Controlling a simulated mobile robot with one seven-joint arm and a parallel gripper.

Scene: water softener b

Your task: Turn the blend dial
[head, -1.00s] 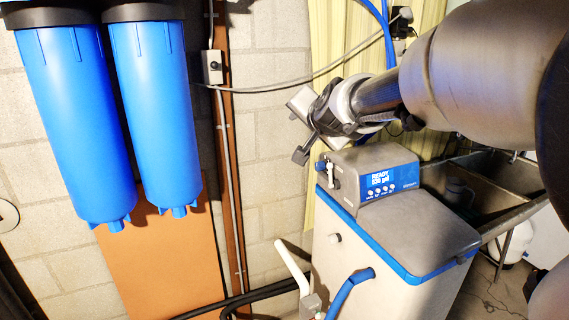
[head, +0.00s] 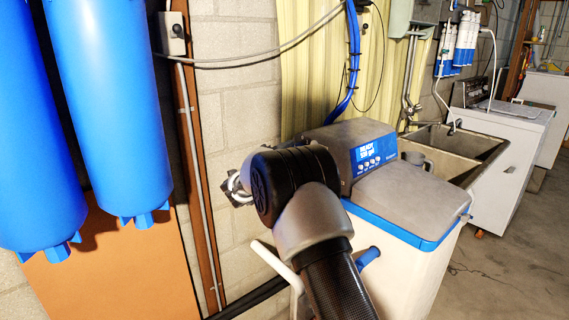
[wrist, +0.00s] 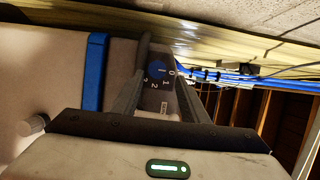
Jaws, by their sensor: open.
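The blend dial (wrist: 157,69) is a small blue round knob with the numbers 0 to 3 beside it, on the grey valve head of the softener. It shows between my fingers in the wrist view; I cannot tell whether they touch it. My gripper (wrist: 161,78) is open, one finger on each side of the dial. In the head view, the softener's grey head (head: 350,148) with its blue display stands right of my arm. The dial is hidden there behind my arm, and only a bit of my gripper (head: 238,190) shows.
The softener cabinet (head: 399,262) has a grey lid and blue trim. A white pipe (head: 273,260) and a blue hose (head: 368,258) are close to my arm. Blue filter housings (head: 110,100) hang at the left. A sink (head: 478,146) stands behind right. Open floor lies at the right.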

